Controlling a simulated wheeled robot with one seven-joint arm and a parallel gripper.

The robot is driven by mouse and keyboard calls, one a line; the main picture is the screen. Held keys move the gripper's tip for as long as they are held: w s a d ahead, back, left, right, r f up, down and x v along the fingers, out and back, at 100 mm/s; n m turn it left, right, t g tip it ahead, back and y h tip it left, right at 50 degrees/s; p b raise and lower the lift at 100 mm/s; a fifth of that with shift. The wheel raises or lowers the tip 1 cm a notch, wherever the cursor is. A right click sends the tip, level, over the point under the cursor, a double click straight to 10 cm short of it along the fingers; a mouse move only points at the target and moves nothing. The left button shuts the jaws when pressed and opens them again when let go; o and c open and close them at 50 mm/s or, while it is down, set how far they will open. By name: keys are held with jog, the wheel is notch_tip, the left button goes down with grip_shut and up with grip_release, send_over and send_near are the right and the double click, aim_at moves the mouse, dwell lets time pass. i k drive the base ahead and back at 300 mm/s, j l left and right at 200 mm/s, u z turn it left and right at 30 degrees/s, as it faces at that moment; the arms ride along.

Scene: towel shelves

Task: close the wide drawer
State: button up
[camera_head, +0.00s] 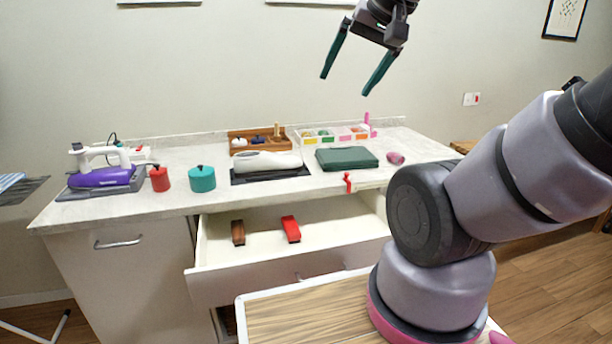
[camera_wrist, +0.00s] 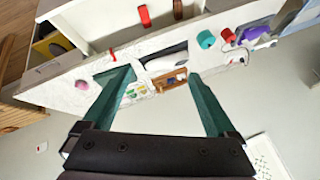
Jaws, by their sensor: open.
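The wide drawer (camera_head: 239,285) is pulled out below the white counter in the head view. A brown brush-like item (camera_head: 238,232) and a red one (camera_head: 291,229) lie inside it. Its handle (camera_head: 299,277) is on the front, partly behind my tan base top. The open drawer also shows at the top of the wrist view, with the red item (camera_wrist: 144,16) in it. My gripper (camera_head: 347,82) is open and empty, high above the back of the counter and well apart from the drawer. Its two green fingers (camera_wrist: 163,75) spread wide in the wrist view.
On the counter (camera_head: 215,155) stand a purple iron (camera_head: 103,178), a red canister (camera_head: 159,179), a teal pot (camera_head: 202,179), a wooden tray (camera_head: 237,135), a divided box (camera_head: 305,138) and a folded green cloth (camera_head: 347,158). A red item (camera_head: 348,182) lies at the front edge above the drawer.

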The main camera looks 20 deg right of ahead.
aim_at(342, 232)
jog(key=i+j, duration=0.15)
jog(key=j, duration=0.25)
jog(key=i+j+z, duration=0.1)
jog(key=j, duration=0.3)
jog(key=i+j, duration=0.15)
jog(key=j, duration=0.25)
jog(key=z, duration=0.05)
